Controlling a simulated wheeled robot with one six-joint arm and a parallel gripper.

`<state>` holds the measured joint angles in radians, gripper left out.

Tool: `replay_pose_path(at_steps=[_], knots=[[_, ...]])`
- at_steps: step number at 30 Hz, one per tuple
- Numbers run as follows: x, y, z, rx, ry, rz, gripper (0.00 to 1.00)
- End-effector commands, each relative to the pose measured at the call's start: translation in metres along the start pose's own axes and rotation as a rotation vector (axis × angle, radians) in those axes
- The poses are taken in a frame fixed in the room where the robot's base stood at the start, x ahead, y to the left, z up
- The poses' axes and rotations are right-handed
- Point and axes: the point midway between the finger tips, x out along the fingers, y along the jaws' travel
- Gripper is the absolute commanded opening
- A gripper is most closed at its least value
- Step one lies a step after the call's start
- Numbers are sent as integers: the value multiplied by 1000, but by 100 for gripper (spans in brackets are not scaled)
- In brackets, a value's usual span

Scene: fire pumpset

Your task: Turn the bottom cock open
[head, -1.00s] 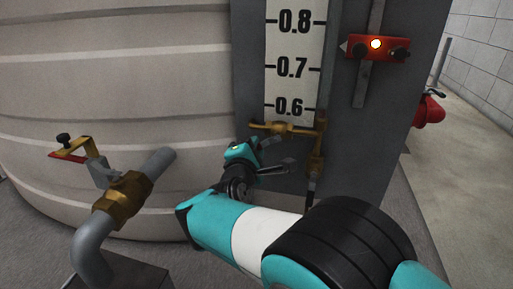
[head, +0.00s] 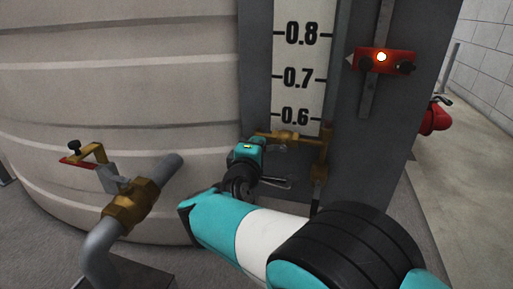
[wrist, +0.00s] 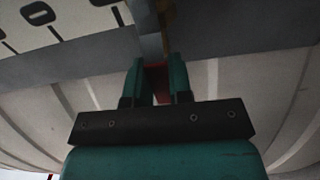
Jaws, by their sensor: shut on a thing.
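The bottom cock (head: 284,137) is a brass fitting at the foot of the level gauge, just below the 0.6 mark in the head view. My gripper (head: 257,142) is at its left end, partly covering it. In the wrist view my gripper (wrist: 163,72) has its two teal fingers close together on a red piece (wrist: 157,82), which looks like the cock's handle. A grey and brass part (wrist: 151,40) rises just beyond the fingertips. The handle's exact angle is hidden by the fingers.
The gauge board (head: 301,75) stands against the large pale tank (head: 130,95). A red slider (head: 384,61) with a lit lamp is to the upper right. At left is a pipe valve (head: 132,203) with a red and yellow lever. Open floor lies at the far right.

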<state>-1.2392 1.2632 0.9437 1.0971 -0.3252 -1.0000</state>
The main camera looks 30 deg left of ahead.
Motion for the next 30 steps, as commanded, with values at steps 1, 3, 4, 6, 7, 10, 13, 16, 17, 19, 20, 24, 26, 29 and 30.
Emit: replay_pose_path(at_steps=[1, 3, 4, 6, 7, 10, 13, 16, 17, 19, 20, 24, 26, 29, 30], knots=[[-1, 0, -1, 5, 1, -1, 0], [-1, 0, -1, 5, 1, -1, 0], [-1, 0, -1, 5, 1, -1, 0], [-1, 0, -1, 5, 1, -1, 0], [-1, 0, -1, 5, 1, -1, 0], [-1, 0, -1, 4, 1, -1, 38], [0, 0, 0, 4, 1, -1, 46], [0, 0, 0, 3, 0, -1, 46], [0, 0, 0, 3, 0, -1, 46], [0, 0, 0, 2, 0, 0, 46], [-1, 0, 0, 2, 1, -1, 46], [-13, 2, -1, 0, 1, -2, 46], [-23, 3, -2, -2, 3, -3, 46], [-46, 4, -2, -4, 5, -4, 46], [-57, 5, -2, -5, 5, -3, 46]])
